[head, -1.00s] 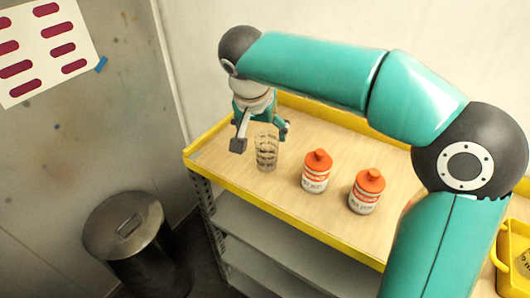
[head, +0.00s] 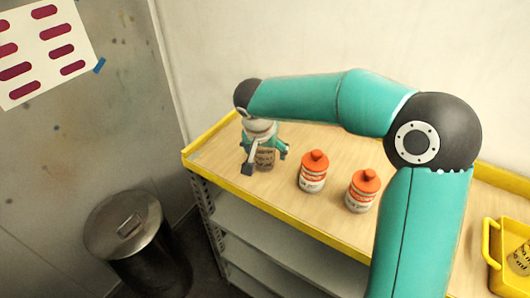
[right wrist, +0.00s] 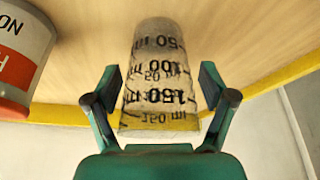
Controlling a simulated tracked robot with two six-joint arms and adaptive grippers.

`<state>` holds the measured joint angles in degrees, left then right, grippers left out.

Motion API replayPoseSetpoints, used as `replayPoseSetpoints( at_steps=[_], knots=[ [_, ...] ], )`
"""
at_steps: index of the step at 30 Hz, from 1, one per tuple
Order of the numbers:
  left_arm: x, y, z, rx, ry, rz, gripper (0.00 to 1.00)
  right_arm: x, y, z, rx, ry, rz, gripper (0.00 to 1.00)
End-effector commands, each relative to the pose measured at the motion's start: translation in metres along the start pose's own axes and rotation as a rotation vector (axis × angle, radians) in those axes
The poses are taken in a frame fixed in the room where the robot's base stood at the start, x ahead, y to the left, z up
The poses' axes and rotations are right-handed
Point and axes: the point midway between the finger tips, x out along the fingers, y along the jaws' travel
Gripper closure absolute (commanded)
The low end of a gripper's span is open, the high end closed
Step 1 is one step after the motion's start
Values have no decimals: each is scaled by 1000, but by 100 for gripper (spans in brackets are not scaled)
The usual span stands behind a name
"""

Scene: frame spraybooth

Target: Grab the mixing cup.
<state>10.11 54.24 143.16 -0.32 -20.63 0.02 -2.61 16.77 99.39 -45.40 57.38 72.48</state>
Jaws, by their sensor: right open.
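The mixing cup (head: 265,158) is clear plastic with black volume marks. It stands on the wooden top of the yellow-edged shelf unit, left of two cans. In the right wrist view, the cup (right wrist: 160,85) lies between the two fingers of my right gripper (right wrist: 160,92), with a gap showing on each side. In the head view, my right gripper (head: 266,160) is open around the cup and partly covers its upper part. My left gripper is not in view.
Two white cans with orange lids, one nearer the cup (head: 314,172) and one farther right (head: 362,191), stand on the shelf top (head: 216,158). A yellow tray (head: 492,248) is at the far right. A metal bin (head: 125,225) stands on the floor at left.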

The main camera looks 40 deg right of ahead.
Motion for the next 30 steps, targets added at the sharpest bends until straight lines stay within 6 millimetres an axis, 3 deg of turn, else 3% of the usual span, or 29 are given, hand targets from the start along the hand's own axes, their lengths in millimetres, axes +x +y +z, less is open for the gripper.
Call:
replayPoseSetpoints(
  at_steps=[3,9,30],
  knots=[
    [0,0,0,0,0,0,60,0,0,0,0,0,0,19],
    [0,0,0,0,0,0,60,0,0,0,0,0,1,51],
    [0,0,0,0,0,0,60,-5,2,-3,2,1,2,55]
  ],
)
